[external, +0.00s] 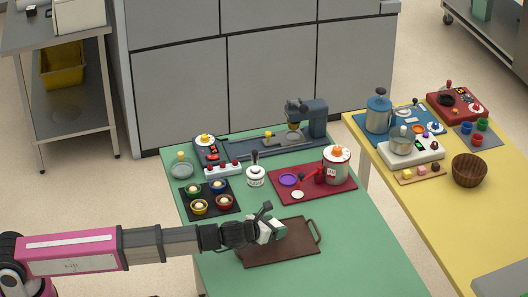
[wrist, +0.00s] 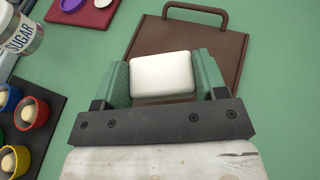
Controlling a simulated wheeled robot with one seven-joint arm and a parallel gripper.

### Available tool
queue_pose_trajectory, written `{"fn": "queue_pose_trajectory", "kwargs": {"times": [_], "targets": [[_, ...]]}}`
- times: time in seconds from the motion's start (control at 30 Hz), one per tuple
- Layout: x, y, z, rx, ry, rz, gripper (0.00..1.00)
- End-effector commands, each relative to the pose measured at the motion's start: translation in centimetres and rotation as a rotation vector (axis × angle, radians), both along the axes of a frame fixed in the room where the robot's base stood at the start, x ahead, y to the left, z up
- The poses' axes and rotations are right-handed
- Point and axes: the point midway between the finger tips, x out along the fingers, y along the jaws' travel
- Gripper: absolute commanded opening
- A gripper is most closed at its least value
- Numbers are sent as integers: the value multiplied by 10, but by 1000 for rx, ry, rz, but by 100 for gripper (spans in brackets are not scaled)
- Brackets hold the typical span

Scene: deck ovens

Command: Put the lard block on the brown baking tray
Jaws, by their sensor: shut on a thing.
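The lard block (wrist: 162,74) is a white rounded block held between the green finger pads of my gripper (wrist: 163,80) in the wrist view. In the external view my gripper (external: 268,229) is over the brown baking tray (external: 290,250), and the block is mostly hidden by the fingers. The tray is flat with a loop handle and lies on the green table; it also shows behind the block in the wrist view (wrist: 222,45). I cannot tell whether the block touches the tray.
A black mat (external: 224,213) with several coloured cups of pale balls lies left of the tray. A dark red mat (external: 325,194) with a white canister (external: 337,170) lies behind it. A white sugar jar (external: 256,177) stands nearby. The green table right of the tray is clear.

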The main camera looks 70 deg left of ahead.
Motion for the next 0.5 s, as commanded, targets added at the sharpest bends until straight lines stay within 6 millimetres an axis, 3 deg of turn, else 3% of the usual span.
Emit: {"fn": "queue_pose_trajectory", "kwargs": {"times": [0.3,0.5], "targets": [[0,1,-36,0,1,0,41],[0,1,-36,1,0,0,41]]}}
